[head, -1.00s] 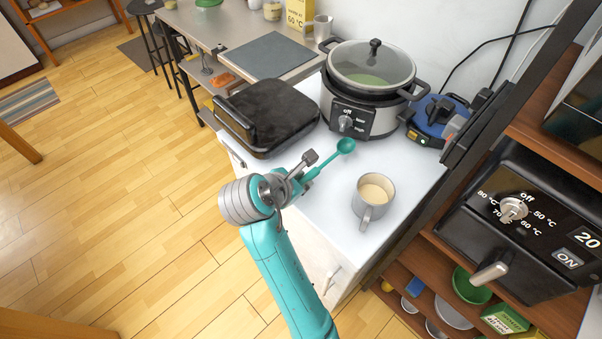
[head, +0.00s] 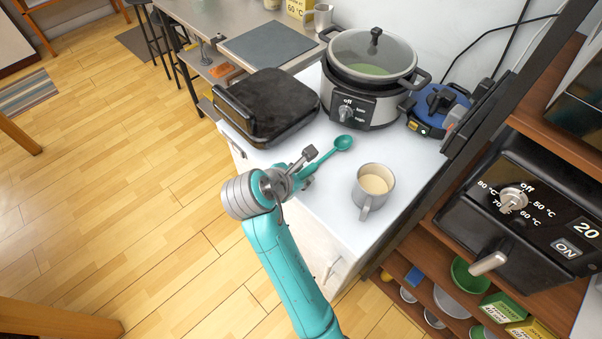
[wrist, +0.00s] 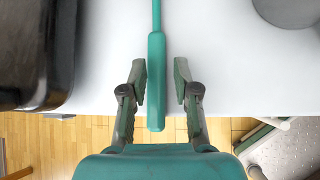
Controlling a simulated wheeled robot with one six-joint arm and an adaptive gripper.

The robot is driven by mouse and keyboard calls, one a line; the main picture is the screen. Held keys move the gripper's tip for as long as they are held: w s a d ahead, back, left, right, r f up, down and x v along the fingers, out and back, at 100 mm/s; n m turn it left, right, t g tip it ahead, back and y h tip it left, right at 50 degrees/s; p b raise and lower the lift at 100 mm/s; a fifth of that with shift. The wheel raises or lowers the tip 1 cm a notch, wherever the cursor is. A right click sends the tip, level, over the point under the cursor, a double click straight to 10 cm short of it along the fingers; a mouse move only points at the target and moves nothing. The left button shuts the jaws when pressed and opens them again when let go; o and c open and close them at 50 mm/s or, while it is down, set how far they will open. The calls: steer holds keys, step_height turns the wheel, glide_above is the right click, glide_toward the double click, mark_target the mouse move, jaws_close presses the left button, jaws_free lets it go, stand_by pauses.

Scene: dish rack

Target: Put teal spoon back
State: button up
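The teal spoon (head: 342,143) lies on the white counter, between the black press-type appliance and the grey mug. Its bowl points away from me toward the slow cooker. Its handle (wrist: 156,75) points back at my gripper. In the wrist view, my gripper (wrist: 161,78) has one finger on each side of the thick handle end, with a gap visible on both sides. It is open around the handle and not closed on it. In the head view my gripper (head: 302,172) is at the counter's front edge, partly hiding the handle.
A grey mug (head: 362,198) with a pale drink stands right of the spoon. The black press (head: 268,105) is to the left. A slow cooker (head: 372,105) and a blue device (head: 440,108) stand behind. A shelf with an oven (head: 530,215) is at right.

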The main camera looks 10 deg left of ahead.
steer(key=shift+o, duration=0.3)
steer(key=o, duration=0.5)
steer(key=v, duration=1.2)
stand_by(0.6)
